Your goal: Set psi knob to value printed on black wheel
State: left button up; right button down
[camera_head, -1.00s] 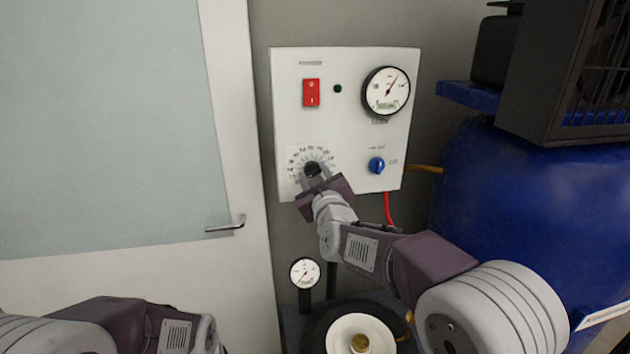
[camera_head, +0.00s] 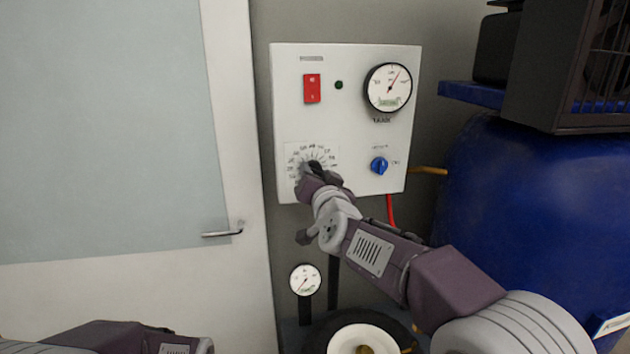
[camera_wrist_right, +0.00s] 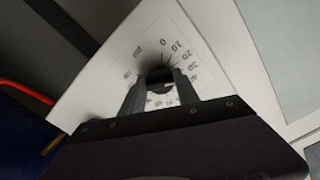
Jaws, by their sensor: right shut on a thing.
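The black psi knob (camera_head: 313,168) sits on a round numbered dial at the lower left of the white control panel (camera_head: 350,125). My right gripper (camera_head: 312,174) is shut on the knob and hides much of it in the head view. In the right wrist view the knob (camera_wrist_right: 160,75) is between the two fingers, with 0, 10 and 20 readable on the dial beside it. The pointer's exact setting cannot be told. A black wheel (camera_head: 318,330) with a white hub lies at the bottom; no value on it is readable. Only part of my left arm shows, bottom left.
The panel also carries a red switch (camera_head: 312,88), a tank gauge (camera_head: 388,88) and a blue knob (camera_head: 379,166). A small gauge (camera_head: 305,280) stands above the wheel. A blue tank (camera_head: 520,210) is at the right, a door (camera_head: 110,130) at the left.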

jog(key=shift+a+f+m+b, duration=0.1)
jog(key=shift+m+b, duration=1.15)
jog(key=shift+m, duration=2.45)
jog(key=c, duration=0.9)
grip_release()
